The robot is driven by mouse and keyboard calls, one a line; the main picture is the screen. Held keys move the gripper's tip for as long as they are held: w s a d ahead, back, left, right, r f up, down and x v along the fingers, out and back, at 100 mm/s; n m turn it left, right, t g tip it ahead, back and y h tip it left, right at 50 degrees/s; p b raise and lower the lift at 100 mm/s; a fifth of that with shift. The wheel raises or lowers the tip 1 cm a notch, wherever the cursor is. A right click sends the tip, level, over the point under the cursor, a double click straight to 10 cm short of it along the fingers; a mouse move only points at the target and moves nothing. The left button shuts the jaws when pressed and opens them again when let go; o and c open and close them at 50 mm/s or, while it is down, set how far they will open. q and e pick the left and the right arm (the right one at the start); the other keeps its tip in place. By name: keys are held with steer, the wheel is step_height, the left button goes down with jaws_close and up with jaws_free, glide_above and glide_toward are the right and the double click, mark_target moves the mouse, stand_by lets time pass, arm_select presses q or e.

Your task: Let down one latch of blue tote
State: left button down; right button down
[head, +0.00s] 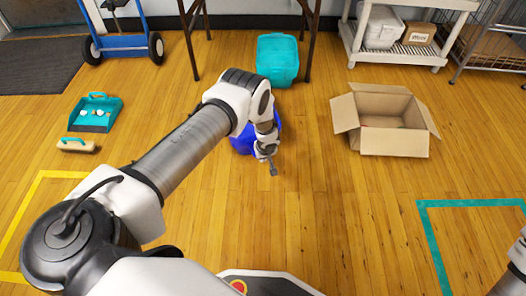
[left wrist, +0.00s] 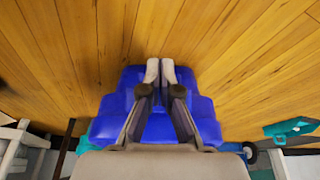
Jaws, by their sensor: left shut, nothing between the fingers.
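The blue tote (head: 241,146) stands on the wooden floor, mostly hidden behind my left arm in the head view. It also fills the middle of the left wrist view (left wrist: 207,122), seen from above with stepped sides. My left gripper (head: 273,168) is at the tote's near right side in the head view. In the left wrist view its two fingers (left wrist: 160,72) are together and empty, with their tips over the tote's edge. I cannot tell whether they touch it. I cannot make out the tote's latches. My right gripper is out of view.
A teal tote (head: 278,50) stands behind, by the table legs. An open cardboard box (head: 382,140) is to the right. A teal dustpan (head: 95,113) and a brush (head: 77,145) lie at left. Yellow and teal (head: 470,203) tape outlines mark the floor. The floor in front is clear.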

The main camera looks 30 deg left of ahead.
arm_select(q)
steer(key=shift+f, duration=0.5)
steer(key=shift+f+b, duration=0.65)
steer(key=shift+b+x, duration=0.7)
steer(key=shift+x, duration=0.1)
steer(key=shift+w+f+b, duration=0.1)
steer(key=shift+f+b, duration=0.55)
steer(key=shift+f, duration=0.05)
steer(key=shift+a+f+b, duration=0.1)
steer(key=shift+f+b, duration=0.6)
steer(key=shift+f, duration=0.05)
